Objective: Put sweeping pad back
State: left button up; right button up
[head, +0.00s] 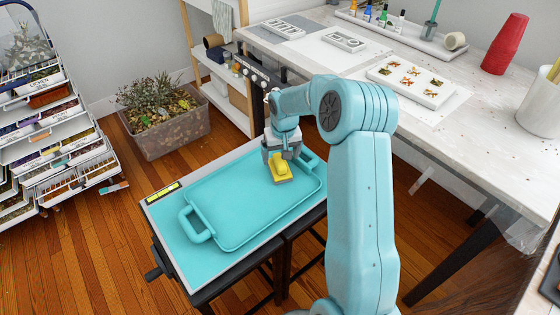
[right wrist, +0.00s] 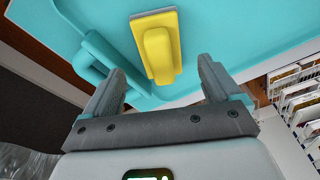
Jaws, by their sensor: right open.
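The sweeping pad (head: 281,168) is a yellow block with a raised grip on a thin grey base. It appears to lie on the turquoise tray (head: 235,217), towards the tray's far right end, near one handle. My right gripper (head: 281,153) is open just above the pad, pointing down. In the right wrist view the pad (right wrist: 158,50) lies ahead of and between the spread fingers of the gripper (right wrist: 162,72), with clear gaps on both sides. Whether the fingertips reach down beside its grip is hard to tell. My left gripper is not in view.
The tray rests on a small turquoise-topped table (head: 188,250) with a pale rim. A long white worktable (head: 480,125) stands at the right, holding a white mould (head: 412,82) and red cups (head: 505,45). A planter (head: 165,130) and drawer rack (head: 50,130) stand left.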

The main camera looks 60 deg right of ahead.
aim_at(282, 164)
notch_tip(282, 164, up, 7)
jog(key=shift+s+a, duration=0.3)
jog(key=shift+s, duration=0.15)
jog(key=shift+r+p, duration=0.1)
jog(key=shift+p, duration=0.2)
